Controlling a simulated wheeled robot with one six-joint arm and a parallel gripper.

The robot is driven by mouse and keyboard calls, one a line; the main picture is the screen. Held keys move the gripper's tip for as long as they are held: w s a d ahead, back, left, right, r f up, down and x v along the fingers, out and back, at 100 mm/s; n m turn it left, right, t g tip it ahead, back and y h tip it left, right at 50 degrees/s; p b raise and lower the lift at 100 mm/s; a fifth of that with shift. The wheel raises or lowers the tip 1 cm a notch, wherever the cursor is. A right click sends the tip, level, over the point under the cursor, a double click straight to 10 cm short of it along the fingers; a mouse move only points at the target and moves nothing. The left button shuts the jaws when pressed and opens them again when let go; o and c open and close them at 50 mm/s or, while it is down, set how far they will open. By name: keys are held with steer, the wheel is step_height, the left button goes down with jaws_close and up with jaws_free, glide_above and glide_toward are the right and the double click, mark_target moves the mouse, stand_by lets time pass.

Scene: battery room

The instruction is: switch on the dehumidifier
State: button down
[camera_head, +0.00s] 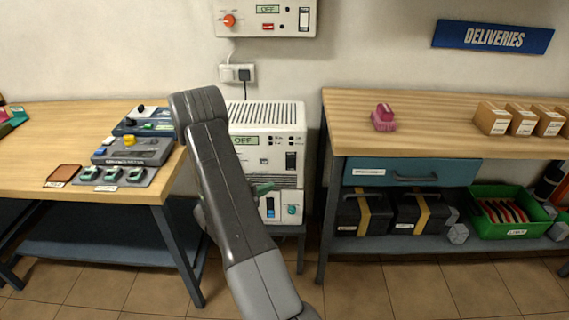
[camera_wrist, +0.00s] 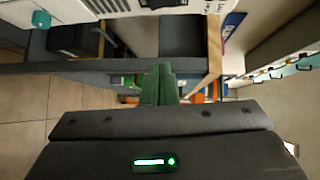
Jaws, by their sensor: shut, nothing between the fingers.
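A white vented machine (camera_head: 290,115), which I take to be the dehumidifier, stands between the two benches. Its display (camera_head: 245,140) reads OFF. A dark rocker switch (camera_head: 291,161) is on its right front, with small buttons above. Lower down are a blue switch (camera_head: 270,207) and a teal knob (camera_head: 292,210). My arm covers its left side. My gripper (camera_head: 266,188) is in front of its lower front; whether it touches cannot be told. In the wrist view the green fingers (camera_wrist: 160,84) are together and empty. A white slotted surface (camera_wrist: 150,4) shows at the top edge.
A wall unit (camera_head: 267,18) above also reads OFF and has an orange knob and switches. A plugged socket (camera_head: 238,73) is below it. The left bench (camera_head: 60,130) holds control devices; the right bench (camera_head: 450,115) holds boxes and a pink object. Floor in front is clear.

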steer(key=shift+w+a+f+n+t, duration=0.3)
steer(key=shift+a+n, duration=0.2)
steer(key=shift+n, duration=0.1)
glide_toward(294, 167)
steer(key=s+d+x, duration=0.1)
steer(key=x, duration=0.4)
steer(key=shift+w+a+r, duration=0.1)
steer(key=shift+w+a, duration=0.05)
steer(key=shift+w, duration=0.6)
